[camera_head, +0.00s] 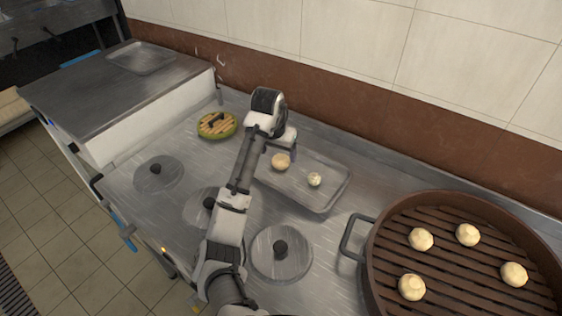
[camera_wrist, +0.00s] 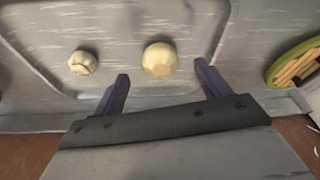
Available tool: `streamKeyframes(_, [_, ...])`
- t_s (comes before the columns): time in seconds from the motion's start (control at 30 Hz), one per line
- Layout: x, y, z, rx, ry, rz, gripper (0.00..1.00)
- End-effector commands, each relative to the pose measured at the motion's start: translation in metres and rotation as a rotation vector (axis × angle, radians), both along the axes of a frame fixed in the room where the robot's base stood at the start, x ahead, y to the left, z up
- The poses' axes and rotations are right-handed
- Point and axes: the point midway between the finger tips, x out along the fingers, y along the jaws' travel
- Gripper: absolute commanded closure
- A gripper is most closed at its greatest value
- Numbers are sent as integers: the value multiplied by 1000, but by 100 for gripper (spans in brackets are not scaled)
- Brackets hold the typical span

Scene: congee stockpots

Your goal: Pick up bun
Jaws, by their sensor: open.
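Two pale buns lie in a shallow metal tray (camera_head: 330,196) on the counter. The larger, yellowish bun (camera_head: 281,162) is on the tray's left, just under my gripper. The smaller, paler bun (camera_head: 314,180) lies to its right. In the wrist view the yellowish bun (camera_wrist: 160,59) is in front of my gripper (camera_wrist: 163,82), between the lines of its two fingers, and the paler bun (camera_wrist: 83,62) is left of the left finger. The fingers are spread and hold nothing. Several more buns sit on the brown slatted steamer (camera_head: 467,207) at right.
A green-rimmed slatted steamer lid (camera_head: 217,124) stands left of the tray; it shows at the right edge of the wrist view (camera_wrist: 295,65). Round lids with black knobs, one (camera_head: 281,254) in front of the tray, are set in the counter. A tiled wall (camera_head: 350,45) rises behind.

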Motion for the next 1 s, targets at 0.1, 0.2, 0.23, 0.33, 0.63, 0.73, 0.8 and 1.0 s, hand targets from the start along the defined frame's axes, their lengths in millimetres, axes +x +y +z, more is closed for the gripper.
streamKeyframes(0.1, [5,-3,-13,0,6,0,24])
streamKeyframes(0.2, [11,-5,-28,0,6,1,24])
streamKeyframes(0.23, [12,-6,-32,0,6,1,24])
streamKeyframes(0.33, [15,-7,-42,0,3,0,24])
streamKeyframes(0.63, [16,-8,-46,0,1,0,27])
streamKeyframes(0.73, [16,-8,-46,0,1,0,40])
streamKeyframes(0.8, [16,-8,-46,0,1,0,49])
streamKeyframes(1.0, [16,-8,-46,0,1,0,72])
